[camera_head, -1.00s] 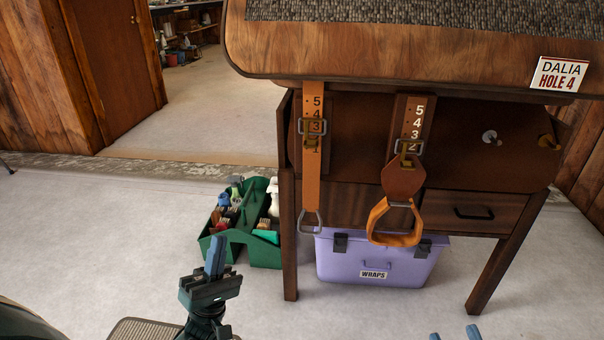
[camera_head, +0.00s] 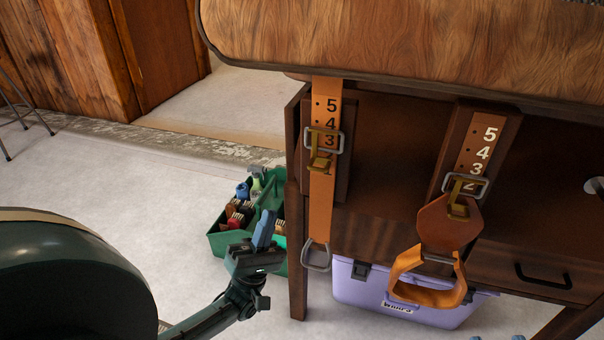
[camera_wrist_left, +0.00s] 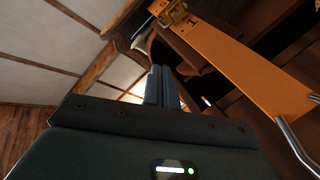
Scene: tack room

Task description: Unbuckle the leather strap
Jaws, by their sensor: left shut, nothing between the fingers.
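A tan leather strap (camera_head: 321,205) hangs under the wooden edge, printed with numbers and holes. A metal buckle with a brass piece (camera_head: 323,142) sits around it near the 3, and a metal loop (camera_head: 317,256) hangs at its lower end. The strap (camera_wrist_left: 245,65) and its buckle (camera_wrist_left: 172,14) also show in the left wrist view. A second numbered strap (camera_head: 478,145) to the right has a buckle (camera_head: 465,187) near the 2 and a tan stirrup below. My left gripper (camera_head: 264,228) is shut and empty, left of and below the first buckle. My right gripper's fingertips (camera_head: 498,338) barely show, apart.
The padded wooden top (camera_head: 400,40) overhangs the straps. A dark cabinet (camera_head: 390,160) stands behind them. A purple box (camera_head: 350,287) and a green tote of brushes (camera_head: 220,243) are on the floor.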

